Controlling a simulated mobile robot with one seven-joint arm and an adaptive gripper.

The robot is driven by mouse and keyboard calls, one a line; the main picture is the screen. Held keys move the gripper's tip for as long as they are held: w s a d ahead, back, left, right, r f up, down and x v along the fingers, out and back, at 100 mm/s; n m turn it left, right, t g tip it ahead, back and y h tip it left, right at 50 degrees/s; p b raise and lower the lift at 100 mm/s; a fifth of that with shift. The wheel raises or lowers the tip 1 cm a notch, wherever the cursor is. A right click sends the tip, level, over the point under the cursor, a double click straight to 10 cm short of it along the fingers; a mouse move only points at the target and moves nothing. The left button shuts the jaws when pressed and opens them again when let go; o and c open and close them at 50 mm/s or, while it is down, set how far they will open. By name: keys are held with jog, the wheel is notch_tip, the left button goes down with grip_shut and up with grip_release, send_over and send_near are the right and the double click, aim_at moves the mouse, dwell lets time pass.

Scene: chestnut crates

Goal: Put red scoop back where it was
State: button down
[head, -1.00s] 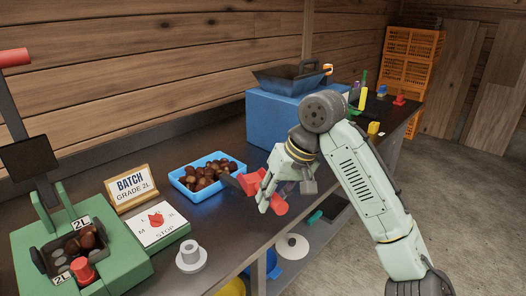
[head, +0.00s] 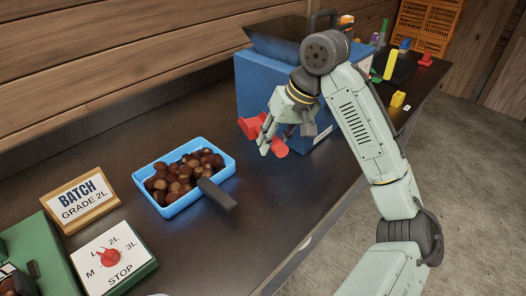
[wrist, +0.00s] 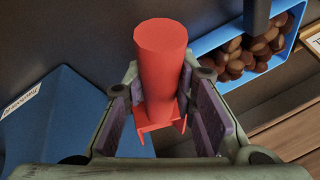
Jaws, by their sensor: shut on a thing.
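The red scoop is held in my gripper. Its round red end (head: 279,147) sticks out to one side and a flatter red part (head: 250,126) to the other in the head view. In the wrist view the thick red cylinder (wrist: 160,75) stands between the fingers. My gripper (wrist: 163,115) is shut on it; it also shows in the head view (head: 266,136), above the bench in front of the blue box. My fingers hide part of the scoop.
A blue tray of chestnuts (head: 228,170), with a dark grey bar (head: 217,195) across its edge, lies left of my gripper. The blue box (head: 262,90) carries a dark pan (head: 285,45). A BATCH sign (head: 78,200) and dial box (head: 116,262) stand at left. Bench front (head: 265,235) is bare.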

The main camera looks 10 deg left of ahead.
notch_tip(320, 180, down, 8)
jog(key=shift+f+p, duration=0.2)
jog(key=shift+p, duration=0.2)
jog(key=shift+s+f, duration=0.1)
jog(key=shift+f, duration=0.1)
jog(key=c, duration=1.3)
grip_release()
jog(key=b+v, duration=0.1)
jog(key=v, duration=1.1)
jog(key=shift+r, duration=0.25)
